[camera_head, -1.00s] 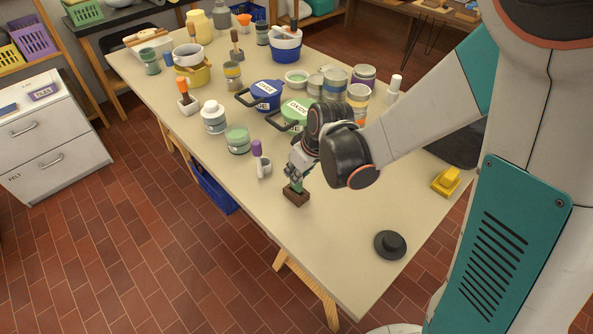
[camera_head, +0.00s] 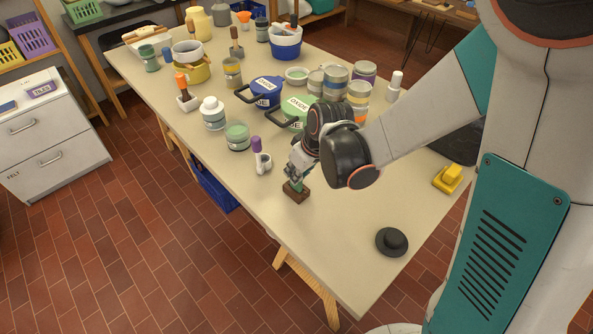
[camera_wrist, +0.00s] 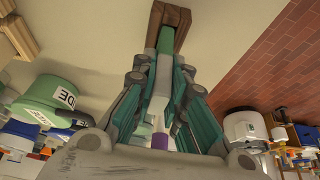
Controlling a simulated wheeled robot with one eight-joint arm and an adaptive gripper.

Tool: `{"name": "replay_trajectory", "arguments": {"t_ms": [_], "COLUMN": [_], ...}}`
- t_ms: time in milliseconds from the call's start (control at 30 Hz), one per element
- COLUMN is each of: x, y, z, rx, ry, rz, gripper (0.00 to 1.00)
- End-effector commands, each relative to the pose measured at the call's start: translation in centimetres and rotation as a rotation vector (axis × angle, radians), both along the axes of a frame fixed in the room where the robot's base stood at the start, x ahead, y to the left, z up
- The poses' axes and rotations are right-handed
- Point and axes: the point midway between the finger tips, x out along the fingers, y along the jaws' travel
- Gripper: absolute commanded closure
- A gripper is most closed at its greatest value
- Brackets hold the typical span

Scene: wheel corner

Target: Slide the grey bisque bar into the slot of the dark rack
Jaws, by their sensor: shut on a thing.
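The dark brown rack (camera_head: 294,194) is a small wooden block on the table, below my gripper (camera_head: 297,181). In the wrist view the rack (camera_wrist: 172,13) is at the top centre. My gripper (camera_wrist: 163,62) has its teal-lined fingers closed on both sides of the bar (camera_wrist: 162,72). In the head view my gripper hides most of the bar.
A small white holder with a purple-topped tool (camera_head: 258,155) stands left of my gripper. A green lidded pot (camera_head: 297,107) and several jars stand behind. A black round object (camera_head: 391,242) and a yellow object (camera_head: 447,179) lie right. The table's front edge is close; the table between is clear.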

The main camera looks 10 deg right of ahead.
Motion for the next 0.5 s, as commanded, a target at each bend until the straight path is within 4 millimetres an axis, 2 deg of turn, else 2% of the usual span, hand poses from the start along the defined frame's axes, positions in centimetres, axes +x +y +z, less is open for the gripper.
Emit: {"name": "replay_trajectory", "arguments": {"t_ms": [500], "x": [0.0], "y": [0.0], "z": [-1.3], "rx": [0.0], "ry": [0.0], "rz": [0.0], "gripper": [1.0]}}
